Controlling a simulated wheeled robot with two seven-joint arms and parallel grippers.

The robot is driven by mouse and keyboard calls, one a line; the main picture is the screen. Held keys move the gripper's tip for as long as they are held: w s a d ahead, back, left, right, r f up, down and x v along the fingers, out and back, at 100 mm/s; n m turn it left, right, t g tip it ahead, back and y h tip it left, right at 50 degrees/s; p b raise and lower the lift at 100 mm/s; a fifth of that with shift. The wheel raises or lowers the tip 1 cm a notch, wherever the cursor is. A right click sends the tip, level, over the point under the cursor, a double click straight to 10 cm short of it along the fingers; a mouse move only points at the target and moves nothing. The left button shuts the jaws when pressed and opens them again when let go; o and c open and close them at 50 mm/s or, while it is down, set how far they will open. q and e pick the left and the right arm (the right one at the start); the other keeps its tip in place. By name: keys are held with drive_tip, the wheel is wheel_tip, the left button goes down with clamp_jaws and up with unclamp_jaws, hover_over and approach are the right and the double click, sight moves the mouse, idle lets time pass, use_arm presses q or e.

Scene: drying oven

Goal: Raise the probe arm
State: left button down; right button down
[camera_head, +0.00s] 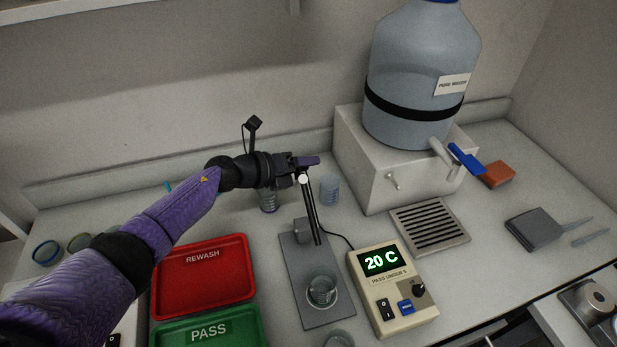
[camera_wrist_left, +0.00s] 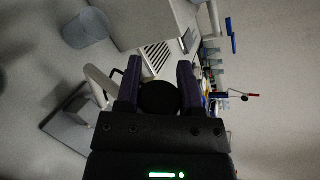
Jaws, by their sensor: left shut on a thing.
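The probe arm (camera_head: 312,212) is a pair of thin dark rods with a white ball at the top. It stands steeply upright on a grey stand with a flat base plate (camera_head: 296,262). A glass beaker (camera_head: 322,292) sits on the front of that plate. My left gripper (camera_head: 310,161) is at the top end of the probe arm, shut on it. In the left wrist view, a dark round part (camera_wrist_left: 158,97) shows between the two purple fingers. The exact contact is partly hidden. My right gripper is not in view.
A beige meter (camera_head: 390,290) reading 20 C stands right of the stand, with a cable behind. The red REWASH tray (camera_head: 203,276) and green PASS tray (camera_head: 207,330) lie left. A water bottle (camera_head: 420,80) on a white box stands behind right. A small beaker (camera_head: 330,188) is near the gripper.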

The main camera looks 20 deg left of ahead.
use_arm(q)
drive_tip(key=shift+w+a+f+n+g+h+b, duration=0.15)
drive_tip(key=shift+w+a+f+n+b, duration=0.25)
drive_tip(key=shift+b, duration=0.4)
drive_tip(key=shift+w+a+f+n+g+h+b, duration=0.1)
drive_tip(key=shift+w+a+f+n+g+b, duration=0.15)
drive_tip(key=shift+w+b, duration=0.45)
drive_tip(key=shift+w+a+f+n+g+h+b, duration=0.1)
drive_tip(key=shift+w+a+f+n+g+b, duration=0.2)
drive_tip(key=shift+b, duration=0.6)
drive_tip(key=shift+c, duration=1.1)
unclamp_jaws()
drive_tip(key=shift+w, duration=0.1)
